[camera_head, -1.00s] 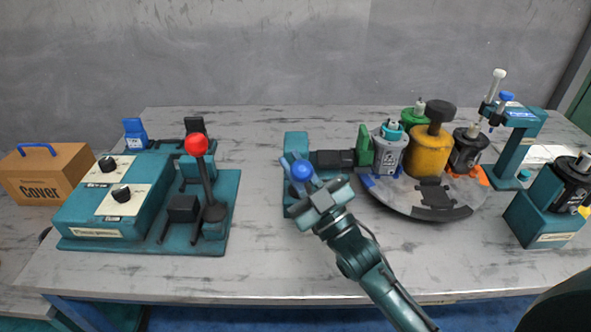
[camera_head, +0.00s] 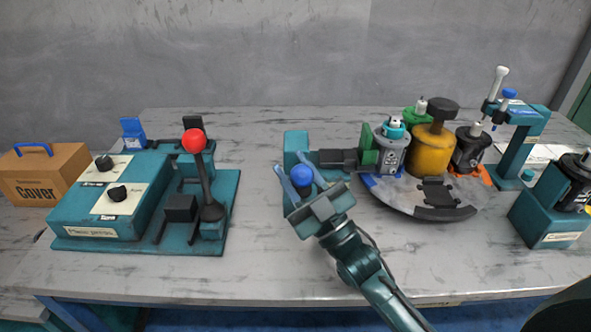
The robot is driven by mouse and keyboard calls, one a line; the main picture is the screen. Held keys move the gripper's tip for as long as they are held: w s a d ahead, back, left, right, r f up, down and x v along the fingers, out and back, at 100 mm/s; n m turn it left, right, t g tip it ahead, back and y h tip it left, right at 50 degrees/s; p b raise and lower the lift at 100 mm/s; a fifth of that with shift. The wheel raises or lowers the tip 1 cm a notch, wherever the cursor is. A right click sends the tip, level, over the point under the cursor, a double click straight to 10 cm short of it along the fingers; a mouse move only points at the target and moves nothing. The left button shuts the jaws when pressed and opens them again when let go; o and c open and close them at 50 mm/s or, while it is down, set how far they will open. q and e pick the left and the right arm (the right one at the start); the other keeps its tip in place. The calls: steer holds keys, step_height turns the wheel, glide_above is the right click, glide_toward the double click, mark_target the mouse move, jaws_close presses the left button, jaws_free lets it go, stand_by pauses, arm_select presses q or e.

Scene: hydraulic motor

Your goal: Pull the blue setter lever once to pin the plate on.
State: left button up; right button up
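The blue ball knob of the setter lever (camera_head: 301,176) stands in front of the teal setter block (camera_head: 296,143) at mid-table. My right gripper (camera_head: 293,178) comes up from the lower right, with its fingers apart on either side of the knob. Its fingers do not look closed on the knob; the lever shaft below is hidden by the gripper. A dark cylinder (camera_head: 338,159) and a green plate (camera_head: 369,157) extend from the setter towards a grey motor body (camera_head: 392,152) on the turntable (camera_head: 408,201). My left gripper is not in view.
A teal press with a red-knobbed lever (camera_head: 194,140) stands on the left, beside a cardboard cover box (camera_head: 44,174). The turntable carries a yellow cylinder (camera_head: 431,152) and other motors. A teal stand (camera_head: 524,144) and holder (camera_head: 551,209) are at right.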

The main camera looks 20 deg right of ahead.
steer(key=shift+s+d+f, duration=0.1)
steer(key=s+d, duration=0.2)
steer(key=s, duration=0.1)
steer(key=s+d, duration=0.1)
steer(key=s, duration=0.3)
steer(key=s+d, duration=0.2)
steer(key=s, duration=0.2)
steer(key=shift+s+d+f+b, duration=0.15)
steer(key=shift+s+d+b, duration=0.05)
steer(key=shift+d+b, duration=0.1)
